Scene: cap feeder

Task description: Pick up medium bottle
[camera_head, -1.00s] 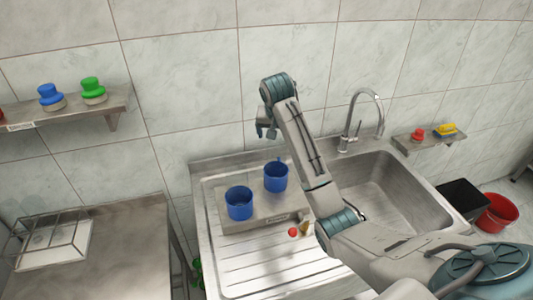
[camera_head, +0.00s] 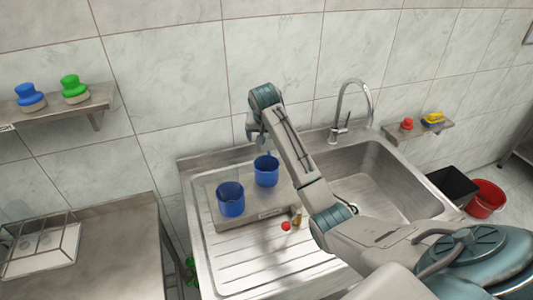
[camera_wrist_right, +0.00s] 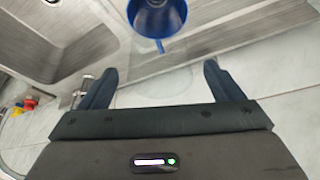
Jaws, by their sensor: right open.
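I cannot make out a medium bottle for certain in either view. A small red round thing (camera_head: 286,226) and a small brownish thing (camera_head: 297,220) lie on the steel drainboard (camera_head: 240,262), beside my right forearm. They are too small to identify. My right gripper (camera_head: 256,132) is above and behind the two blue mugs, near the tiled wall. A blue mug (camera_wrist_right: 158,18) shows beyond the fingertips there. My left gripper is out of view.
Two blue mugs, a front one (camera_head: 230,200) and a rear one (camera_head: 266,172), stand on a steel tray (camera_head: 262,210). A faucet (camera_head: 345,110) rises behind the sink basin (camera_head: 375,185). Shelves carry blue (camera_head: 30,96) and green (camera_head: 74,88) knobbed items and a red item (camera_head: 407,124).

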